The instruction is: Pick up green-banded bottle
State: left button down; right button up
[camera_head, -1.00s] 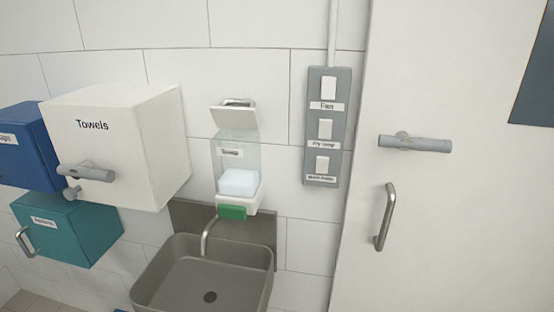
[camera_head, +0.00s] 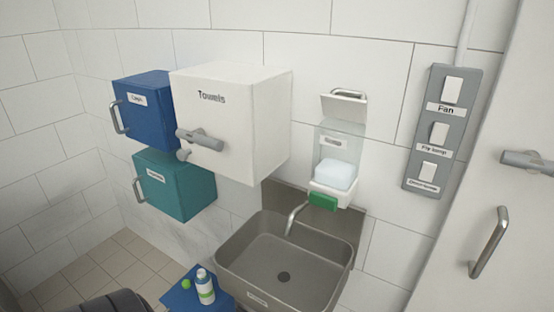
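A white bottle with a green band (camera_head: 205,288) stands upright on a small blue surface (camera_head: 228,303) at the bottom of the view, left of the sink. A small round green thing (camera_head: 186,284) lies beside it on the left. Neither of my grippers is in view. A dark rounded shape shows at the bottom left edge; I cannot tell what it is.
A grey sink (camera_head: 262,258) stands right of the bottle, under a soap dispenser (camera_head: 337,175). A white towels box (camera_head: 235,130), a blue box (camera_head: 147,105) and a teal box (camera_head: 178,185) hang on the wall. Tiled floor (camera_head: 95,272) is free at lower left. A door handle (camera_head: 488,243) is at right.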

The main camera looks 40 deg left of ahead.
aim_at(203, 280)
jog(key=u, duration=2.1)
